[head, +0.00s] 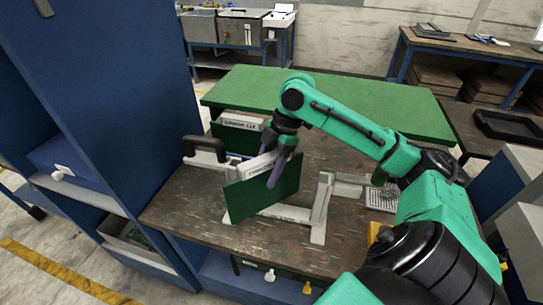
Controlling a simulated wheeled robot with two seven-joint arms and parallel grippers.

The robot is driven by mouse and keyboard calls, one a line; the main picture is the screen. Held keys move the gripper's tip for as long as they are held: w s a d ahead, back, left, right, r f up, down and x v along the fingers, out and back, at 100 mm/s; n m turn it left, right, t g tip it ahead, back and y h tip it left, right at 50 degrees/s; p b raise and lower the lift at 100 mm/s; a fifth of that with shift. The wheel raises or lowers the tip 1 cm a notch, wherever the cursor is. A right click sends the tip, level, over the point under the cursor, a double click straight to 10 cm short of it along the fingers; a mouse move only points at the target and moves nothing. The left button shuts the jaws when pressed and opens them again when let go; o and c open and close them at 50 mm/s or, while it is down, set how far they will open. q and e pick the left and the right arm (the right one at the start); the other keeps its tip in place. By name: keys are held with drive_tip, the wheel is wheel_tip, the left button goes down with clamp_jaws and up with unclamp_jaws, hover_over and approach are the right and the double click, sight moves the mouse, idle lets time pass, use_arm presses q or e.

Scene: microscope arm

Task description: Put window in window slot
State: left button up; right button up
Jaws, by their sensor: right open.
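A dark green panel (255,195) with a white label strip along its top edge stands tilted at the front of the brown worktable; it looks like the window. The label is too small to read surely. My right gripper (275,172) is at the panel's upper right part, its open fingers pointing down beside the panel; I cannot tell whether they touch it. A light grey metal frame (322,205) lies around and under the panel, and it may hold the window slot. The panel and gripper hide part of it. My left gripper is not in view.
A second green panel (228,136) with a white label stands behind. A black handle (205,146) is at the left. A perforated metal plate (381,200) lies at the right. A green-topped table (350,95) stands behind and a tall blue cabinet (120,90) at the left.

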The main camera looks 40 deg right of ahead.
drive_tip(key=v, duration=1.1)
drive_tip(key=shift+r, duration=0.3)
drive_tip(key=shift+f, duration=0.15)
